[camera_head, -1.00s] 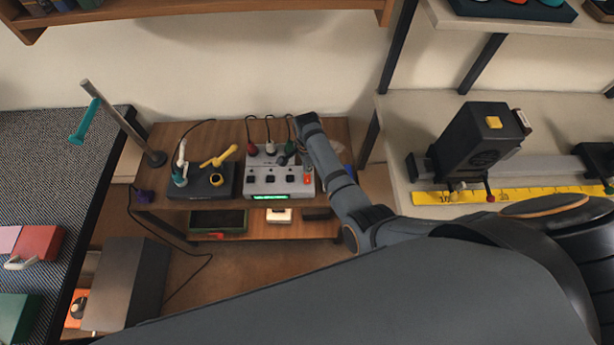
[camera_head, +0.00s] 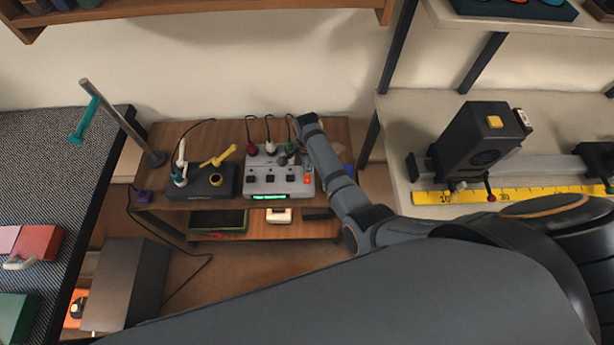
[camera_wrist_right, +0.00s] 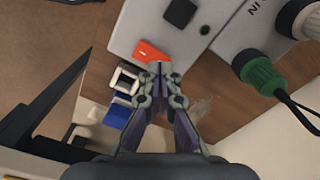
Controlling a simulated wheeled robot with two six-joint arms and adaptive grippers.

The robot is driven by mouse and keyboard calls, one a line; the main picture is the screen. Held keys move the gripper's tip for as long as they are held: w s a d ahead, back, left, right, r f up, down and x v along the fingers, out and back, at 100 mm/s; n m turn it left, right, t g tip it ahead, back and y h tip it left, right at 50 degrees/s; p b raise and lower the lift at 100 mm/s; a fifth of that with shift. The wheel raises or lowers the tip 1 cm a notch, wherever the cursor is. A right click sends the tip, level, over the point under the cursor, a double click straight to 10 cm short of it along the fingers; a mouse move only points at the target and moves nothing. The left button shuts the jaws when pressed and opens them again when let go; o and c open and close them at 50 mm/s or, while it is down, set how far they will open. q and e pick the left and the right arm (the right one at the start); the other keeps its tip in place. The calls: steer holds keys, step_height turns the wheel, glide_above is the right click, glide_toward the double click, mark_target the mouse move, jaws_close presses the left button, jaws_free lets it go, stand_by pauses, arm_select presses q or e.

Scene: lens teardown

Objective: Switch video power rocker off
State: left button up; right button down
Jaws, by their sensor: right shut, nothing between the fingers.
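The grey video box (camera_head: 256,187) with a lit green display stands on the wooden table. Its orange-red power rocker (camera_head: 307,180) is at the right end of its top. The rocker (camera_wrist_right: 150,51) also shows in the right wrist view, just beyond my fingertips. My right gripper (camera_wrist_right: 158,70) is shut and empty, with its tips at the rocker's edge; I cannot tell whether they touch it. My left gripper is not in view.
Plugs with cables, one green (camera_wrist_right: 258,73), rise from the back of the box. A black box (camera_head: 212,190) with a yellow lever stands to its left. A blue and a white item (camera_wrist_right: 118,116) lie close to my fingers. A shelf unit (camera_head: 400,130) stands to the right.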

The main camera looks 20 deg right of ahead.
steer(key=shift+f+b, duration=0.5)
steer(key=shift+f, duration=0.3)
steer(key=shift+r, duration=0.1)
step_height(320, 180, up, 7)
steer(key=p, duration=0.8)
stand_by(0.5)
